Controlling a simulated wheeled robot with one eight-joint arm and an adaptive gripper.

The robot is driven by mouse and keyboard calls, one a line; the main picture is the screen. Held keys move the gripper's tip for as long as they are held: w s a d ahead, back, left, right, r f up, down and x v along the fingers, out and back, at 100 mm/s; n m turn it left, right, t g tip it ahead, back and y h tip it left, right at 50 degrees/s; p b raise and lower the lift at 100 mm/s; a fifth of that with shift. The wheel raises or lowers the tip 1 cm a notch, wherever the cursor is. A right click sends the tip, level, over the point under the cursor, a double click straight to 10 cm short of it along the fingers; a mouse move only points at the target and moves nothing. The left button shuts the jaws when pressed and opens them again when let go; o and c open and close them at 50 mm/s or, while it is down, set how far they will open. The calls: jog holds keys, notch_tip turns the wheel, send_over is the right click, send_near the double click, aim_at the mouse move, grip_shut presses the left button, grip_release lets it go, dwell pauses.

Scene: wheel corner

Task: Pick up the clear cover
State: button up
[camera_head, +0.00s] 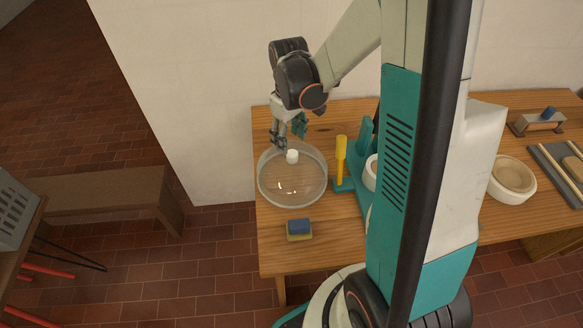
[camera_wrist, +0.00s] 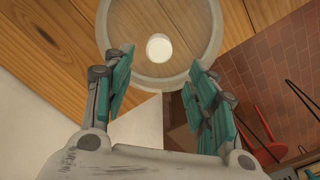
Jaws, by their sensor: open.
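The clear cover (camera_head: 292,184) is a transparent dome with a white knob (camera_head: 292,156) on top. It sits on the left end of the wooden table in the head view. My gripper (camera_head: 289,140) is above the back part of the cover, close to the knob. In the wrist view the cover (camera_wrist: 200,58) and its round white knob (camera_wrist: 159,47) show beyond my fingers. My gripper (camera_wrist: 158,72) is open there, with a finger on each side and nothing between them. I cannot tell the exact gap between fingertips and knob.
A blue and yellow sponge (camera_head: 299,229) lies in front of the cover. A yellow-handled tool (camera_head: 341,158) stands upright to its right, by a teal stand (camera_head: 355,165). A pale bowl (camera_head: 512,180) is farther right. A white wall (camera_head: 190,90) rises behind the table (camera_head: 275,262).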

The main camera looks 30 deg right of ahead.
aim_at(292, 152)
jog(key=f+b, duration=0.1)
jog(key=f, duration=0.3)
jog(key=f+b, duration=0.1)
jog(key=f, duration=0.2)
jog(key=shift+s+d+f+b, duration=0.1)
jog(key=shift+s+d+b, duration=0.2)
jog(key=shift+b, duration=0.05)
grip_shut()
